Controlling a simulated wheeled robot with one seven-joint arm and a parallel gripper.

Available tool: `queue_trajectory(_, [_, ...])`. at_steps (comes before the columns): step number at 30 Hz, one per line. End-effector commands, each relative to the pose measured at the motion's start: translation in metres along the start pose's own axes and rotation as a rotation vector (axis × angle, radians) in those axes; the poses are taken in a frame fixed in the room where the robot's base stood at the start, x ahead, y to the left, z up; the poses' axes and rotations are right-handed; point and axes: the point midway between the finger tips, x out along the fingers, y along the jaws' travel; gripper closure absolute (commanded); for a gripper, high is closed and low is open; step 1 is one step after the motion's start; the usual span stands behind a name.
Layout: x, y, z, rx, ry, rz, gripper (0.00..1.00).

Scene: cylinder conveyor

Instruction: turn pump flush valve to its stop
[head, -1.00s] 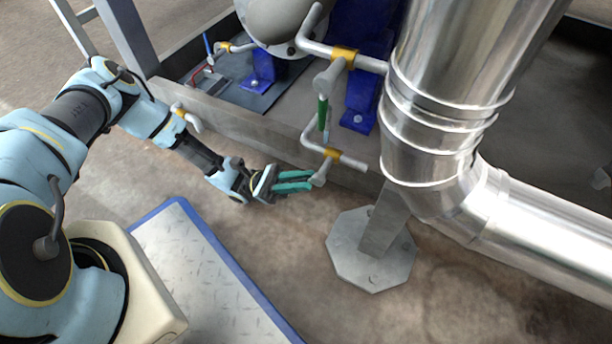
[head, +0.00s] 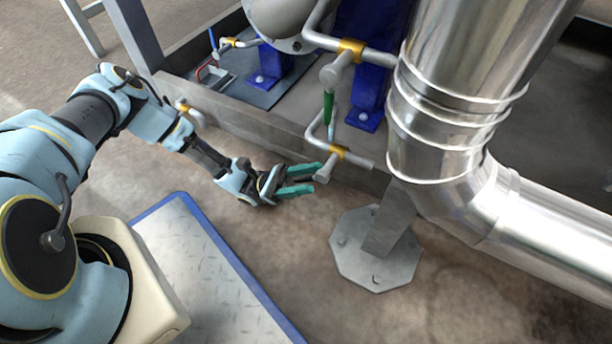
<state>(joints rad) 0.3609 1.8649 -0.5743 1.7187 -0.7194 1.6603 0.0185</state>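A green lever handle (head: 329,107) hangs nearly upright between two pipe valves. The lower valve has a yellow body (head: 337,152) on a thin grey pipe, with a grey stub (head: 325,172) pointing down toward the front. The upper valve has a yellow body (head: 351,50) and a grey stub too. No label shows which is the pump flush valve. My gripper (head: 306,180) has two teal fingers, open and apart, pointing right. Its fingertips are just left of the lower stub; whether they touch it cannot be told. I see nothing between the fingers.
A large shiny pipe (head: 445,110) fills the right, over a grey support foot (head: 375,260). A concrete ledge (head: 240,130) runs behind my gripper. Another yellow valve (head: 184,106) sits near my forearm. A blue-edged metal plate (head: 205,275) lies lower left. Floor below my gripper is clear.

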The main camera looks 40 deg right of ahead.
Motion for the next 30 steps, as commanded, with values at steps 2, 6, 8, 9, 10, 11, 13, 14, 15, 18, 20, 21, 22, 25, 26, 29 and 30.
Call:
queue_trajectory(2, [0.000, 0.000, 0.000, 0.000, 0.000, 0.000, 0.53])
queue_trajectory(6, [0.000, 0.000, 0.000, 0.000, -0.001, 0.000, 0.53])
queue_trajectory(8, [0.000, 0.000, 0.000, 0.000, 0.000, 0.000, 0.53])
queue_trajectory(9, [-0.002, 0.000, 0.001, 0.001, 0.000, 0.000, 0.53])
queue_trajectory(10, [-0.003, 0.000, 0.001, 0.001, 0.000, 0.000, 0.53])
queue_trajectory(11, [-0.005, 0.000, 0.001, 0.001, 0.000, 0.001, 0.53])
queue_trajectory(13, [-0.012, 0.001, 0.003, 0.002, 0.002, 0.002, 0.53])
queue_trajectory(14, [-0.016, 0.002, 0.008, 0.003, 0.002, 0.002, 0.53])
queue_trajectory(15, [-0.022, 0.004, 0.014, 0.005, 0.003, 0.002, 0.53])
queue_trajectory(18, [-0.038, 0.007, 0.030, 0.004, 0.004, 0.002, 0.53])
queue_trajectory(20, [-0.048, 0.009, 0.040, 0.005, 0.004, 0.002, 0.53])
queue_trajectory(21, [-0.054, 0.010, 0.046, 0.004, 0.002, 0.002, 0.53])
queue_trajectory(22, [-0.059, 0.011, 0.050, 0.004, 0.003, 0.001, 0.53])
queue_trajectory(25, [-0.073, 0.013, 0.063, 0.002, 0.002, 0.001, 0.53])
queue_trajectory(26, [-0.076, 0.013, 0.067, 0.002, 0.002, 0.001, 0.53])
queue_trajectory(29, [-0.086, 0.015, 0.076, 0.001, 0.001, 0.001, 0.53])
queue_trajectory(30, [-0.089, 0.016, 0.078, 0.002, 0.002, 0.001, 0.53])
